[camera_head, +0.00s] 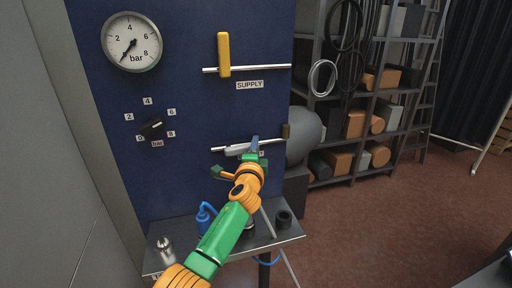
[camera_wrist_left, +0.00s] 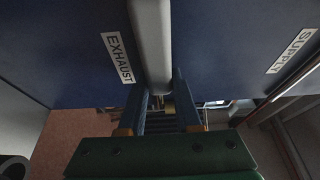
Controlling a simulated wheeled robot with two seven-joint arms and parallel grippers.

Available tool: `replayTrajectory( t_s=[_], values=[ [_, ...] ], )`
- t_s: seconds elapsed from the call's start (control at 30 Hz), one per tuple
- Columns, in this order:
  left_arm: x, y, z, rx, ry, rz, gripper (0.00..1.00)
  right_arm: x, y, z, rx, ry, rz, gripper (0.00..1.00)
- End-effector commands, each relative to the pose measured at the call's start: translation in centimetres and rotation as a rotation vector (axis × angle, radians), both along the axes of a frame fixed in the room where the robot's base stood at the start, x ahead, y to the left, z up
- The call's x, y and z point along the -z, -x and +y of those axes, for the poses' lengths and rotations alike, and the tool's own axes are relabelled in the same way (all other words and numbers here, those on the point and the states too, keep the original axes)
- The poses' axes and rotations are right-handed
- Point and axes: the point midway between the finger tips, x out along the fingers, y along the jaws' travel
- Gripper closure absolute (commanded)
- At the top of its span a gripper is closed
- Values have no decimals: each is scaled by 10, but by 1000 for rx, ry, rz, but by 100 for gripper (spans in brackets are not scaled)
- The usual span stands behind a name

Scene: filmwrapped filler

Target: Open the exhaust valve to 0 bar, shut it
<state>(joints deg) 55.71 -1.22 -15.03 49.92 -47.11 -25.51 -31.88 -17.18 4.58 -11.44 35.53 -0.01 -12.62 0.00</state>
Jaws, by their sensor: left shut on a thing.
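The exhaust valve has a light grey handle (camera_head: 237,150) that lies roughly along its horizontal pipe (camera_head: 275,142), low on the blue panel. My left gripper (camera_head: 254,146) is shut on this handle near its right part and hides some of the valve. In the left wrist view the grey handle (camera_wrist_left: 152,45) runs between the two fingers (camera_wrist_left: 160,105), beside the EXHAUST label (camera_wrist_left: 117,58). The round pressure gauge (camera_head: 132,42) at the upper left has its needle pointing down-left, at about 0 bar. My right gripper is not in view.
The supply valve's yellow handle (camera_head: 224,55) stands upright across its pipe above. A black knob (camera_head: 151,126) with a bar scale is at the left. A small grey shelf (camera_head: 180,230) below carries a blue item (camera_head: 205,216) and a dark ring (camera_head: 284,218). Storage racks stand right.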

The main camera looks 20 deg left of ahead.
Motion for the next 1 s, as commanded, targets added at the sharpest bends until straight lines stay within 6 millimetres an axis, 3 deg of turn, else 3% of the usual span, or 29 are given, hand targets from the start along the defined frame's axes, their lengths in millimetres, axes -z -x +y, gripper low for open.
replayTrajectory(
  t_s=[0.03,0.07,0.17,0.57,0.73,1.0],
  values=[
    [0,0,1,-2,0,0,100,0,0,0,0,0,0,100],
    [0,0,1,-2,0,0,62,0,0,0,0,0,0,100],
    [0,0,1,-1,0,0,38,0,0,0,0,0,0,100],
    [-2,5,-1,0,0,-3,38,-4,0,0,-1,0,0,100],
    [-3,25,-3,1,1,-1,38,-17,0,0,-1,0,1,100],
    [2,61,-8,-1,2,0,38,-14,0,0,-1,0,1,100]
  ],
)
